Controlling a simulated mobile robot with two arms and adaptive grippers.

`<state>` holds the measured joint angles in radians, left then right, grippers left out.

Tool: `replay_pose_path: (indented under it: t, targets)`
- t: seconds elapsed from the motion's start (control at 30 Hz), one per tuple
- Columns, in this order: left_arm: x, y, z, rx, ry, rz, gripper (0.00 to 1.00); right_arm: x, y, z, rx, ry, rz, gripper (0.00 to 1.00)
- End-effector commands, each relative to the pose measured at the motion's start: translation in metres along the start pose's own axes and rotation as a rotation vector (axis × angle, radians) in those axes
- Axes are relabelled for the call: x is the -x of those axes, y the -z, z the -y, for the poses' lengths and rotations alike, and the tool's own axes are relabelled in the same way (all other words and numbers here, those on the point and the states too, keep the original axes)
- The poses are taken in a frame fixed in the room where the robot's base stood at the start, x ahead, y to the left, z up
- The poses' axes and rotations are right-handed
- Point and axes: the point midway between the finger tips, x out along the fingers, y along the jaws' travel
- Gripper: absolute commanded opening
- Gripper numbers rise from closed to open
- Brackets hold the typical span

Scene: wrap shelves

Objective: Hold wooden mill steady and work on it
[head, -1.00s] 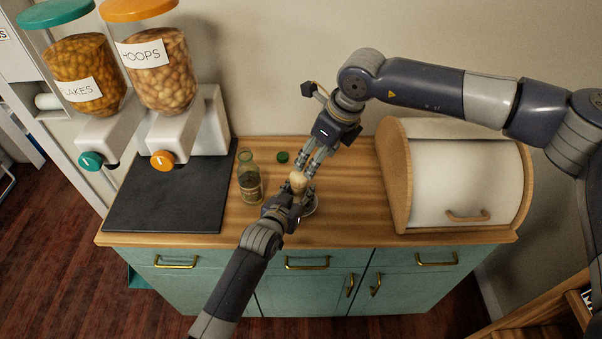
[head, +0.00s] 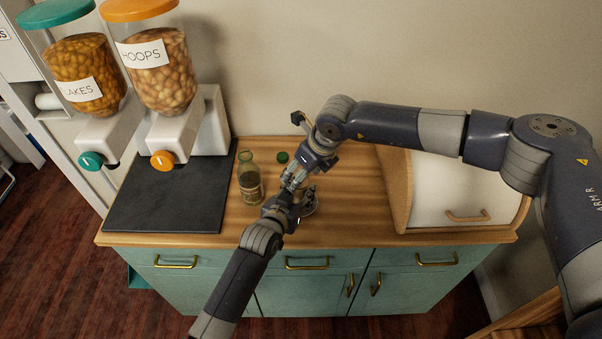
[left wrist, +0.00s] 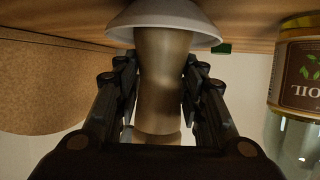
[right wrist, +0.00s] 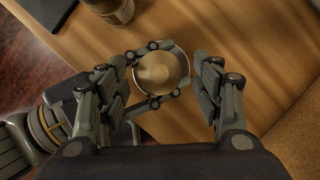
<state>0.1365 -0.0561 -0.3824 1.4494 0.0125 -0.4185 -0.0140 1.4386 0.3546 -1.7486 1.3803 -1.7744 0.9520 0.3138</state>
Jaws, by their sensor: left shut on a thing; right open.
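The wooden mill (left wrist: 160,80) stands in a pale round dish (left wrist: 165,20) on the counter; the left wrist view is upside down. My left gripper (left wrist: 158,68) is shut on the mill's body from the sides. In the head view my left gripper (head: 284,206) comes in from the front. My right gripper (head: 292,180) is open above the mill. In the right wrist view the mill's round top (right wrist: 155,71) lies below and between my spread right fingers, nearer the left finger, with the dish rim (right wrist: 183,68) around it. In the head view the grippers largely hide the mill.
An open glass oil bottle (head: 250,184) stands close left of the grippers, with a green cap (head: 283,156) behind. A dark mat (head: 165,200) with two cereal dispensers (head: 160,65) is at left. A bread bin (head: 460,190) is at right. Bare counter lies between the dish and the bin.

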Motion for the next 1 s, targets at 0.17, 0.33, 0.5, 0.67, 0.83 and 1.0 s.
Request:
replay_pose_path:
  t: [0.17, 0.33, 0.5, 0.67, 0.83, 1.0]
  targets:
    - [-0.0001, -0.0016, 0.0003, 0.0, 0.0, 0.003, 0.08, -0.0105, 0.0, 0.0, 0.001, 0.0, 0.001, 0.6]
    - [-0.0001, -0.0016, 0.0004, 0.0, 0.001, 0.003, 0.08, -0.0113, 0.0, 0.0, 0.001, 0.0, 0.001, 0.6]
    - [-0.0001, -0.0017, 0.0003, 0.0, 0.0, 0.003, 0.08, -0.0111, 0.0002, 0.0, 0.001, 0.0, 0.001, 0.42]
    - [-0.0001, -0.0017, 0.0003, 0.0, 0.0, 0.003, 0.08, -0.0111, 0.0003, 0.0003, 0.001, 0.001, 0.0, 0.17]
    - [0.0, -0.0018, 0.0003, 0.0, 0.0, 0.003, 0.08, -0.0112, 0.0005, 0.0007, 0.003, 0.0, 0.0, 0.16]
    - [0.0, -0.0018, 0.0002, -0.001, 0.0, 0.004, 0.08, -0.0114, 0.0007, 0.0014, 0.032, -0.011, -0.001, 0.16]
